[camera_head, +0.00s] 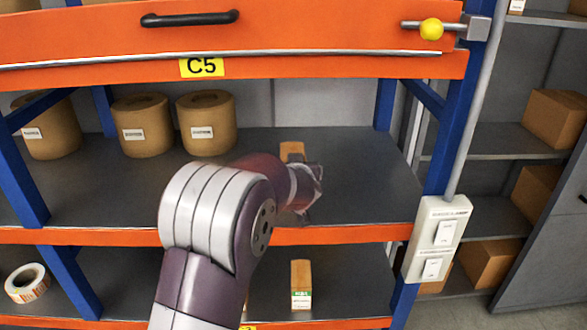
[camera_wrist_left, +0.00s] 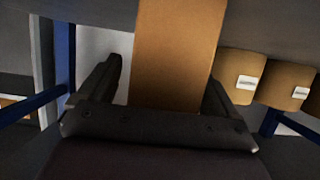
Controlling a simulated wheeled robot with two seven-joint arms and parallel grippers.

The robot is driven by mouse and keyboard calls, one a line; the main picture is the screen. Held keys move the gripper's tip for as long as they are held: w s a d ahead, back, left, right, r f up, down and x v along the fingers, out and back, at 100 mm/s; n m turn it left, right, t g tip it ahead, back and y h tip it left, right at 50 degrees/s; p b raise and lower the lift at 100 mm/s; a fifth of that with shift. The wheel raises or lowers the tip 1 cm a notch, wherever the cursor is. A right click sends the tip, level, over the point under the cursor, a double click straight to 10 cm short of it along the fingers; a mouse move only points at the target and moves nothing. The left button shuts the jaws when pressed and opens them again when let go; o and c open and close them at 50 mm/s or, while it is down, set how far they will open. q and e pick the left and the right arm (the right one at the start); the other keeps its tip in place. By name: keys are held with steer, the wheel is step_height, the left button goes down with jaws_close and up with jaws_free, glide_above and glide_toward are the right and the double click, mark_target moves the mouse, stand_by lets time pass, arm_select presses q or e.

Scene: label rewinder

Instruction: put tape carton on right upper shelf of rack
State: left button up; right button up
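A brown carton (camera_head: 292,150) stands on the rack's upper visible shelf deck (camera_head: 350,180), right of centre. My left gripper (camera_head: 308,190) is at it, and my wrist hides much of it in the head view. In the left wrist view, which looks upside down, the carton (camera_wrist_left: 178,55) rises between the two open fingers (camera_wrist_left: 165,85). A gap shows between the left-hand finger and the carton; contact on the other side is unclear. A similar carton (camera_head: 301,285) with a white and green label stands upright on the shelf below. My right gripper is not in view.
Several brown rolls (camera_head: 207,123) stand at the left of the same shelf. An orange panel (camera_head: 110,35) with a black handle is above. A blue post (camera_head: 455,130) and a white switch box (camera_head: 438,238) bound the right side. A label roll (camera_head: 27,283) lies at lower left.

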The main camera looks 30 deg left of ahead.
arm_select(q)
steer(key=shift+s+r, duration=0.3)
steer(key=shift+r, duration=0.15)
steer(key=p+v, duration=0.1)
steer(key=v, duration=1.1)
steer(key=s+d+f+m+g+h, duration=0.4)
steer(key=d+f+h, duration=0.3)
steer(key=d+f, duration=0.5)
steer(key=s+f+m+g, duration=0.2)
steer(key=s+f+g, duration=0.4)
steer(key=s, duration=0.8)
step_height(320, 180, down, 3)
steer(key=shift+a+r, duration=0.1)
steer(key=shift+a, duration=0.3)
steer(key=shift+w, duration=0.15)
